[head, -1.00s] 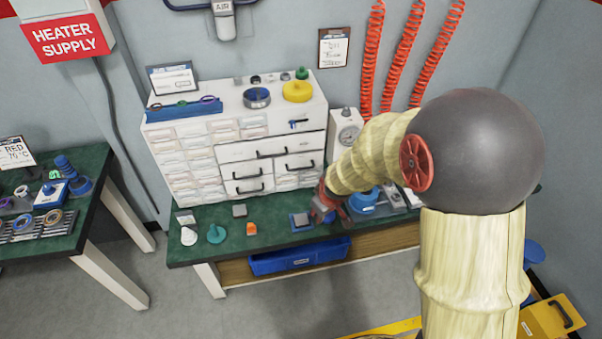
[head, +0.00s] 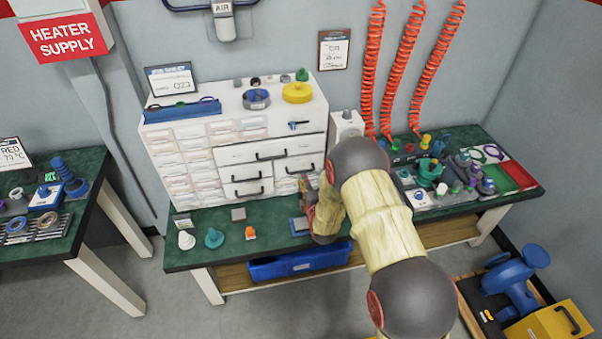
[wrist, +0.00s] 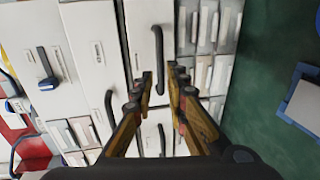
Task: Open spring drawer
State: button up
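The white drawer cabinet (head: 270,138) stands on the green bench. It has a wide drawer (head: 238,153) with a dark bar handle and smaller drawers with similar handles below; I cannot read which is the spring drawer. My gripper (head: 308,190) is in front of the cabinet's lower right part. In the wrist view my gripper (wrist: 162,76) is open and empty. One dark handle (wrist: 158,45) appears just beyond and partly between the fingertips; another handle (wrist: 162,140) shows between the fingers. The wide drawer's handle (wrist: 110,110) lies to their left. All visible drawers look shut.
A blue bin (head: 300,262) hangs under the bench front. Small parts, including a teal one (head: 214,238) and an orange one (head: 250,233), stand before the cabinet. Fittings crowd the bench's right side.

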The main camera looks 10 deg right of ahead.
aim_at(301, 171)
jog(key=b+x, duration=0.1)
jog(key=x, duration=0.6)
jog(key=shift+b, duration=0.4)
jog(key=shift+c, duration=0.5)
grip_shut()
jog(key=shift+s+f, duration=0.1)
jog(key=f+v, duration=0.1)
jog(key=v, duration=0.7)
jog(key=f+p+v, duration=0.1)
jog(key=f+v, duration=0.1)
jog(key=v, duration=0.7)
jog(key=shift+s+f, duration=0.25)
jog(key=shift+s, duration=0.35)
jog(key=shift+o, duration=0.5)
grip_release()
